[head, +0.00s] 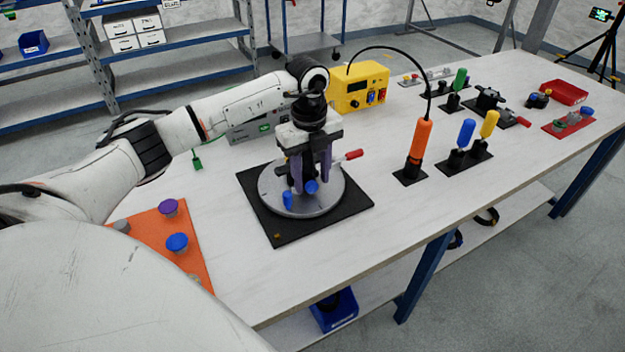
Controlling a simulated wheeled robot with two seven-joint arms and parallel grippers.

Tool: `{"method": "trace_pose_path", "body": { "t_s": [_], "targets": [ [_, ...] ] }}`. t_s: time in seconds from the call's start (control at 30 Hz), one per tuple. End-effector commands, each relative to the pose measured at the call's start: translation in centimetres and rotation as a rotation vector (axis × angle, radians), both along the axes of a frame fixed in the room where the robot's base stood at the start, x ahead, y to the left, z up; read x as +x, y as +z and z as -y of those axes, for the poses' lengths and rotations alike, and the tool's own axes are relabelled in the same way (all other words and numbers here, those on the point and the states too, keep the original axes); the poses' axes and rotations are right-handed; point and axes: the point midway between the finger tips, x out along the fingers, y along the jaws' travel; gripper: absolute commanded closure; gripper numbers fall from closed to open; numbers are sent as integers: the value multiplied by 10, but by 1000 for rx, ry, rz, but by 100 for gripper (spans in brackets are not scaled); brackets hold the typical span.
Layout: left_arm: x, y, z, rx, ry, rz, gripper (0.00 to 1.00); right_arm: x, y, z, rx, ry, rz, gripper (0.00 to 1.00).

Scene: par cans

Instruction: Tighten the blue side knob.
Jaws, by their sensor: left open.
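My left gripper (311,174) points down over a round grey plate (330,203) on a black square base (279,236). Its two purple-padded fingers are apart. A blue knob (311,187) shows low between and in front of the fingertips; I cannot tell if they touch it. A smaller blue piece (287,200) stands on the plate just left of it. A red-tipped lever (352,155) sticks out to the right behind the fingers. The middle of the fixture is mostly hidden by the gripper. My right gripper is out of view.
An orange board (150,233) with purple and blue knobs lies at the front left. A yellow box (359,87) stands behind, its cable running to an orange tool (420,140) on the right. Blue and yellow handles stand beyond that. Bare tabletop lies right of the base.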

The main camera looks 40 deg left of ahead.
Motion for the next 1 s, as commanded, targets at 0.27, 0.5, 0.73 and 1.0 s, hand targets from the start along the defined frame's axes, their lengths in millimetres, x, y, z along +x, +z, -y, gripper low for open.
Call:
{"method": "trace_pose_path", "body": {
  "t_s": [0.27,0.5,0.73,1.0],
  "targets": [
    [1,-19,1,-2,0,1,57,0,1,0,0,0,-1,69],
    [1,-19,1,-2,-1,1,60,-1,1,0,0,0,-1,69],
    [1,-19,1,-2,-1,1,98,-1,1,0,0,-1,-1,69],
    [4,-18,3,24,-2,-66,99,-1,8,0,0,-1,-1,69]
  ]
}}
